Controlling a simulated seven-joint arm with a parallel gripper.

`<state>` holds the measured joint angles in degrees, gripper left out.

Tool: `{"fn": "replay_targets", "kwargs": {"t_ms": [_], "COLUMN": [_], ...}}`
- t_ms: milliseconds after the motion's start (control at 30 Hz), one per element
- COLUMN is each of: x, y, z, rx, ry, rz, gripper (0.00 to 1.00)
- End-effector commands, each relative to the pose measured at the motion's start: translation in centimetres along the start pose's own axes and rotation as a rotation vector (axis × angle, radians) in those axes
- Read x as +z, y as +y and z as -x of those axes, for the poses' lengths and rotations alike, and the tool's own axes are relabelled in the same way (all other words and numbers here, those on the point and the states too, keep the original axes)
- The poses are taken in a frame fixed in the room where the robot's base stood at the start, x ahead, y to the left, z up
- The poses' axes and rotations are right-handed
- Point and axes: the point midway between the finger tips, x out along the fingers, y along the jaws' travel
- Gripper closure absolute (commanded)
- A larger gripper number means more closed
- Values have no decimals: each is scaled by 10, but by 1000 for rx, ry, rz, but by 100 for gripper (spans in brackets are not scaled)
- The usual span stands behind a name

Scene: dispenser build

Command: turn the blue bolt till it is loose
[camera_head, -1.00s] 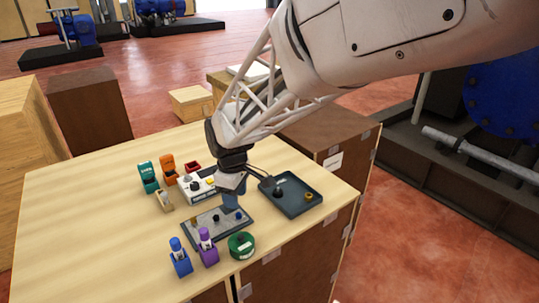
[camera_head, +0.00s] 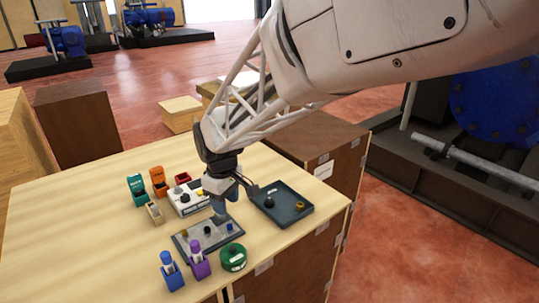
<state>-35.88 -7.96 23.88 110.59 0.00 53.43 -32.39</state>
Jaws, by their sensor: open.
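The blue bolt (camera_head: 229,227) is a small blue piece standing on the right part of the dark grey plate (camera_head: 196,247), which lies on the wooden table. A black piece (camera_head: 207,230) and a yellow piece (camera_head: 183,234) stand in the same row to its left. My gripper (camera_head: 219,215) points down over the back right of the plate, just behind and left of the blue bolt in the picture. It is open. The fingertips are small and dark here, and I cannot tell whether they touch anything. The bolt's lower part is too small to make out.
A dark tray (camera_head: 296,217) with small parts is to the right. In front stand a blue dispenser (camera_head: 172,274), a purple dispenser (camera_head: 200,265) and a green round container (camera_head: 233,262). A white box (camera_head: 186,202), teal (camera_head: 138,192) and orange (camera_head: 158,184) holders stand behind left.

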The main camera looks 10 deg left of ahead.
Motion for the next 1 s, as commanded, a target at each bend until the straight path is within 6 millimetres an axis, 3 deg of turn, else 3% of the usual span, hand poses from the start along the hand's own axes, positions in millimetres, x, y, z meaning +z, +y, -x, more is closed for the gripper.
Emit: {"fn": "replay_targets", "kwargs": {"t_ms": [533,733,1000], "x": [3,4,4], "y": [0,0,0], "z": [-1,-1,-1], "rx": [0,0,0], "ry": [-1,-1,-1], "rz": [-702,-823,-842], "gripper": [56,56,56]}}
